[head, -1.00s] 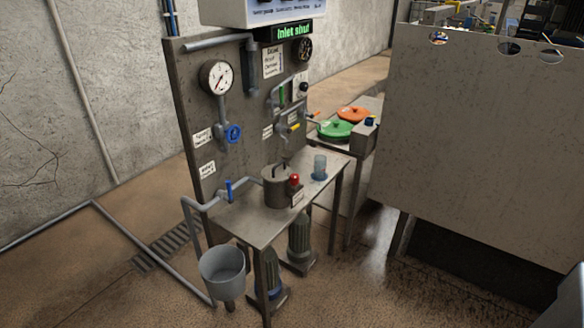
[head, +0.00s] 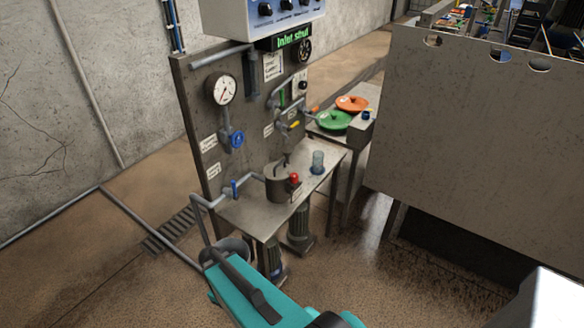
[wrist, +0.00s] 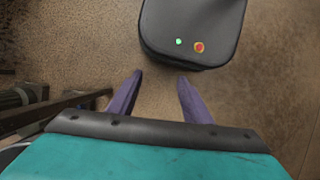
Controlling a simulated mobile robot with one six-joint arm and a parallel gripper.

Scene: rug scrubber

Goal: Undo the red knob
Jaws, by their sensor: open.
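The red knob (head: 294,177) sits on the right front side of a grey metal pot (head: 279,187), on a steel bench (head: 243,211) against the panel. My gripper (wrist: 155,88) shows in the wrist view with two purple fingers apart and nothing between them. It points down over the brown floor, and the red knob is not in that view. In the head view my teal arm reaches up from the bottom, in front of the bench, and the fingers cannot be made out there.
A blue lever (head: 235,189) on a pipe is left of the pot, and a clear cup (head: 318,162) is right of it. A gauge (head: 222,90) and blue handwheel (head: 236,140) are on the panel. A large grey tank wall (head: 470,130) stands right.

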